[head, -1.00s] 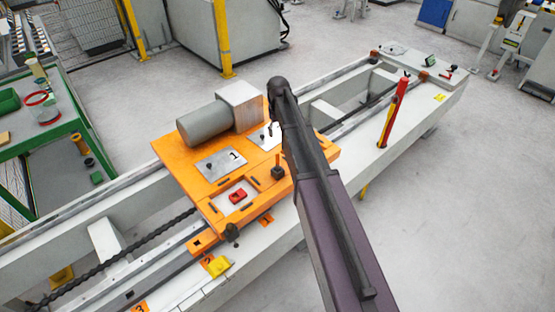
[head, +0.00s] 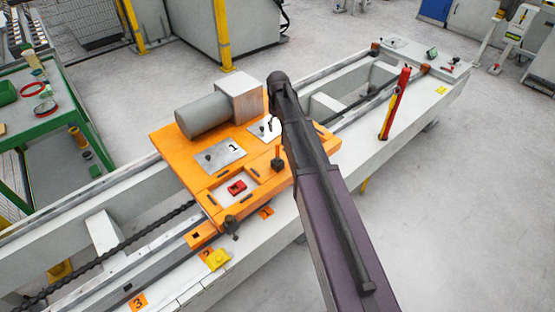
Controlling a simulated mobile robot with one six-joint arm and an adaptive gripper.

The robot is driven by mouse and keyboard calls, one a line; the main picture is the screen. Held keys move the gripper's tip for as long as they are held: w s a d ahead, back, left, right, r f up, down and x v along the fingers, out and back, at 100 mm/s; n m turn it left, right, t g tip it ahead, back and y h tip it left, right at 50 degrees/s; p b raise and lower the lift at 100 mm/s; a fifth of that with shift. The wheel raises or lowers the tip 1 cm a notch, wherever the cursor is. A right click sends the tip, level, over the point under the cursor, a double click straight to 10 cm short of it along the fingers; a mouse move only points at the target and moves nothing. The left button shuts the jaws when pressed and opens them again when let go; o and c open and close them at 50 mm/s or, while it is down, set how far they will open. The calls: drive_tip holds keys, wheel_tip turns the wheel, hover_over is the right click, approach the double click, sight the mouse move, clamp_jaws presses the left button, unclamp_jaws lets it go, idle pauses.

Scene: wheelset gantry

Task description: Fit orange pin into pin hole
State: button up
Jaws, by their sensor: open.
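The orange carriage plate (head: 172,149) sits across the pale beam. A small upright orange piece with a dark block at its foot (head: 277,163) stands near the plate's right part; it may be the orange pin, but it is too small to be sure. A dark square opening (head: 196,236) shows in the orange tab at the plate's front left; I cannot tell whether it is the pin hole. My dark arm crosses from the lower right and ends over the plate's far right. My gripper is not visible; the arm may hide it.
A grey motor (head: 203,116) stands on the plate. A red block (head: 237,187) lies in a pale recess, and a dark knob (head: 230,221) is at the front edge. A red and yellow post (head: 396,103) rises from the beam. A green table (head: 62,119) stands at left.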

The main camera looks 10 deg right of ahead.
sight(277, 144)
drive_tip(key=shift+f+b, duration=2.65)
drive_tip(key=shift+f, duration=0.25)
drive_tip(key=f+b, duration=0.3)
drive_tip(key=shift+s+a+f, duration=0.15)
drive_tip(key=shift+s+f, duration=0.05)
drive_tip(key=shift+s, duration=0.15)
drive_tip(key=shift+f+b, duration=0.9)
drive_tip(key=shift+b, duration=0.2)
drive_tip(key=shift+c, duration=0.2)
clamp_jaws()
